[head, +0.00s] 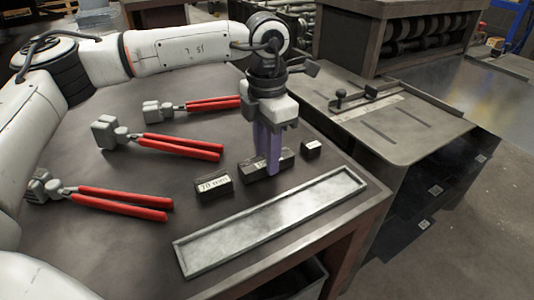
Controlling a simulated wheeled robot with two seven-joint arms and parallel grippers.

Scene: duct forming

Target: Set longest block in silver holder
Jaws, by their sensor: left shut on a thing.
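The longest block (287,160) is dark with a pale label and stands on the table, between two shorter dark blocks. My left gripper (270,168) points down with its purple fingers shut on this block near its middle. The fingers hide part of its label. A block labelled "70 mm" (213,189) is to the left, and the smallest block (310,150) is to the right. The silver holder (268,222) is a long shallow tray in front of the blocks, and it is empty. My right gripper is not in view.
Several red-handled snips, one of them at the front (120,199), lie on the left of the table (215,258). The table's edge runs just beyond the holder. A second bench (385,120) with a metal fixture stands at the right.

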